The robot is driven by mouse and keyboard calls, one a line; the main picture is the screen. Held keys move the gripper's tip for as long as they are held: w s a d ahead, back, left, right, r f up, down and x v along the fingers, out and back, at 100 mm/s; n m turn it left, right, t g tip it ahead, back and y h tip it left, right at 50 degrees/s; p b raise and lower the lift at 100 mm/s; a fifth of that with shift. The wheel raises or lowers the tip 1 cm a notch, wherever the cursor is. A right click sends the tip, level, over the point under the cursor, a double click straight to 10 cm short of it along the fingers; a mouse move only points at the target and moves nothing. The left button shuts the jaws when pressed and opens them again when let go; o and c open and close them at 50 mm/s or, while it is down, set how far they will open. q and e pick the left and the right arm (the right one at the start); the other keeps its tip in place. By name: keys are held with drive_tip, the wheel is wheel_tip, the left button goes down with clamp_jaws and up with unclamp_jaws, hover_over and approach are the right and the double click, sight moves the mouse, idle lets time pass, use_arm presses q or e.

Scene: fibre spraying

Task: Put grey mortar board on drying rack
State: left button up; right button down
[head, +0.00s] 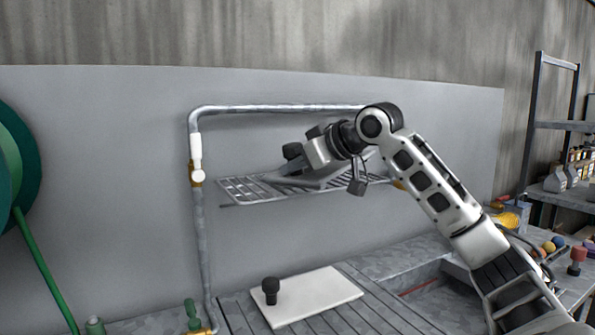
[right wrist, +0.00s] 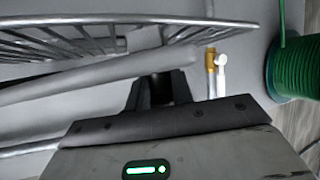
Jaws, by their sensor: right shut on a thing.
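The drying rack is a metal wire shelf (head: 245,190) held on a pipe frame (head: 196,235); its wires also show in the right wrist view (right wrist: 75,40). The grey mortar board (head: 322,181) is at the shelf, lying nearly flat along it; I cannot tell whether it touches the wires. My right gripper (head: 298,157) is just above the board and shut on it, hiding part of it. In the right wrist view the dark fingers (right wrist: 160,92) reach toward a grey, edge-on shape that looks like the board (right wrist: 95,78). My left gripper is not in view.
A white board with a black knob (head: 315,296) lies on the slatted bench below the shelf. A green hose reel (head: 15,165) stands at the left. A valve with a white handle (head: 197,165) is on the frame's left pipe. Cluttered shelving (head: 560,125) stands at the right.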

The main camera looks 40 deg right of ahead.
drive_tip(key=c, duration=1)
unclamp_jaws()
drive_tip(key=shift+f, duration=0.1)
drive_tip(key=b+v, duration=0.3)
drive_tip(key=v, duration=0.9)
drive_tip(key=shift+b, duration=0.4)
